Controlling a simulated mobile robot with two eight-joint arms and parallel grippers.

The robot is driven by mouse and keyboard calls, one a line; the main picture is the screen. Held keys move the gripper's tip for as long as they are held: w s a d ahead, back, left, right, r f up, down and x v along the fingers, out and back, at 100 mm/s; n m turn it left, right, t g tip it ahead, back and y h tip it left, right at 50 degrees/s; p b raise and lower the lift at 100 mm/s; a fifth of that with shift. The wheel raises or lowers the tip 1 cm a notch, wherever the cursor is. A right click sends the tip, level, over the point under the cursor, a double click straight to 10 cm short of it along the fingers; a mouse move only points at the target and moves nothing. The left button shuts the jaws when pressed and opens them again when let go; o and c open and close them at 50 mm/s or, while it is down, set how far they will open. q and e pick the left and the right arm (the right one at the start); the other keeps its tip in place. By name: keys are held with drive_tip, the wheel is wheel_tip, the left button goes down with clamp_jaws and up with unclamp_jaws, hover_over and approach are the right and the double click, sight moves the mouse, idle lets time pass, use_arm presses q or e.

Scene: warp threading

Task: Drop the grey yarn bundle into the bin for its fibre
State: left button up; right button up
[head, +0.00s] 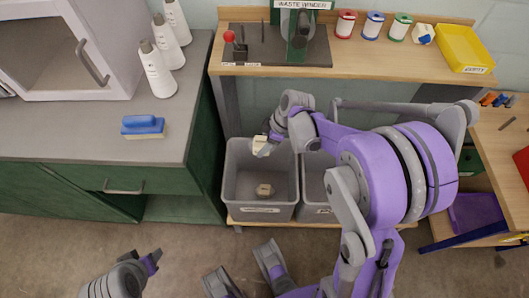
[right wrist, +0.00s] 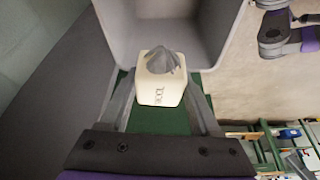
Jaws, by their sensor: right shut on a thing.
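My right gripper (head: 267,139) is shut on a cream block-shaped bundle (head: 260,146), held above the back part of the left grey bin (head: 240,213). In the right wrist view the bundle (right wrist: 160,90) sits between the fingers, with a grey tuft on top and dark lettering too small to read surely. The bin's inside (right wrist: 190,25) shows just beyond it. A small beige-brown bundle (head: 265,190) lies on that bin's floor. A second grey bin (head: 313,195) stands to the right, partly hidden by my arm. My left gripper (head: 150,262) is low at the front; its opening is unclear.
The bins' front labels are too small to read. Behind them is a wooden bench (head: 350,62) with a winder, spools and a yellow tray (head: 464,48). A grey counter (head: 100,130) at left carries white cones and a blue brush (head: 143,126). A shelf unit stands at right.

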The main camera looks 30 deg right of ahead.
drive_tip(key=shift+s+d+f+n+g+y+b, duration=0.15)
drive_tip(key=shift+d+f+n+g+b, duration=0.1)
drive_tip(key=shift+f+n+b, duration=0.25)
drive_tip(key=shift+s+d+f+n+g+y+b, duration=0.1)
drive_tip(key=shift+d+f+n+g+y+b, duration=0.1)
drive_tip(key=shift+f+n+b, duration=0.25)
use_arm(q)
wheel_tip(320, 180, down, 8)
drive_tip(key=b, duration=0.4)
drive_tip(key=shift+w, duration=0.4)
use_arm(e)
drive_tip(key=shift+n, duration=0.25)
wheel_tip(320, 180, down, 6)
drive_tip(key=shift+r, duration=0.15)
use_arm(q)
drive_tip(key=shift+f, duration=0.1)
use_arm(e)
drive_tip(key=o, duration=1.4)
use_arm(q)
drive_tip(key=r+p, duration=0.3)
drive_tip(key=r, duration=0.1)
drive_tip(key=shift+s+r+p, duration=0.1)
drive_tip(key=shift+s+p, duration=0.15)
drive_tip(key=shift+p, duration=0.05)
use_arm(e)
drive_tip(key=v, duration=1)
drive_tip(key=shift+r, duration=0.4)
drive_tip(key=shift+s, duration=0.15)
